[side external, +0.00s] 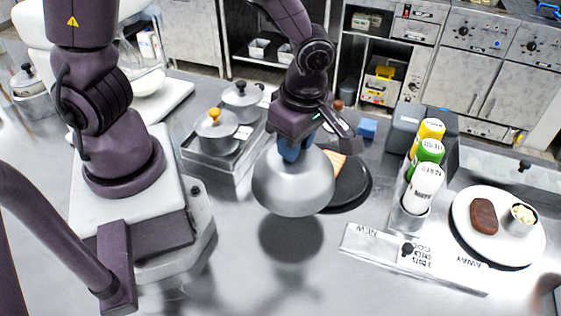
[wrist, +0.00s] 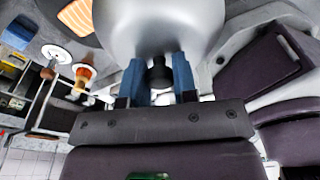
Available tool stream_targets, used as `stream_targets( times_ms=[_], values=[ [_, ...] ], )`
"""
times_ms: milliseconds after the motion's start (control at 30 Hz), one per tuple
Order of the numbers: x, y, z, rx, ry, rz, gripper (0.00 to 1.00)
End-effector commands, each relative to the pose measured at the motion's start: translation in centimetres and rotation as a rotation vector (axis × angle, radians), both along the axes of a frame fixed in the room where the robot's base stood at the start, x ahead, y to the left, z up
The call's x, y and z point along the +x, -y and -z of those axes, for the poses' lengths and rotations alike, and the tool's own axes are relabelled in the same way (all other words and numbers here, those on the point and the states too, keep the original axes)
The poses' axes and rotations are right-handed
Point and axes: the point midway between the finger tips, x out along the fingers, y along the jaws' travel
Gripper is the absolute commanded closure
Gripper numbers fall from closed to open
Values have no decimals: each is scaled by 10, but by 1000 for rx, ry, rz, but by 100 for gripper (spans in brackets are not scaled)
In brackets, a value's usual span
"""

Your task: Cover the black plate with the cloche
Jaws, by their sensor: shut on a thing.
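The cloche (side external: 292,195) is a grey metal dome, held in the air above the steel table, with its shadow on the table below. My gripper (side external: 295,151) is shut on its black knob, which shows between the blue fingers in the wrist view (wrist: 159,76). The dome (wrist: 158,22) fills the top middle of that view. The black plate (side external: 353,190) lies on the table, behind and right of the cloche in the side view, and the dome hides its left part. An orange striped piece of food (side external: 338,161) is on the plate; it also shows in the wrist view (wrist: 77,17).
Lidded pots (side external: 217,132) stand in a tray on the left. White, green and yellow bottles (side external: 426,184) stand right of the black plate. A white plate (side external: 476,245) with a brown piece and small cup is farther right. A blue block (side external: 367,128) lies behind.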

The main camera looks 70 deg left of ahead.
Motion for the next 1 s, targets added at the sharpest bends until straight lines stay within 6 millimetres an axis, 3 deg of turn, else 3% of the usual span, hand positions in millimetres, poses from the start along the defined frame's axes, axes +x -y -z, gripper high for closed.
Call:
stream_targets(
  times_ms=[300,400,633,1000],
  values=[
    [83,-62,8,-1,1,-259,100],
    [101,-64,6,-2,2,-276,100],
    [112,-57,2,-1,-2,-264,100],
    [111,-57,35,-1,-2,-264,100]
  ],
)
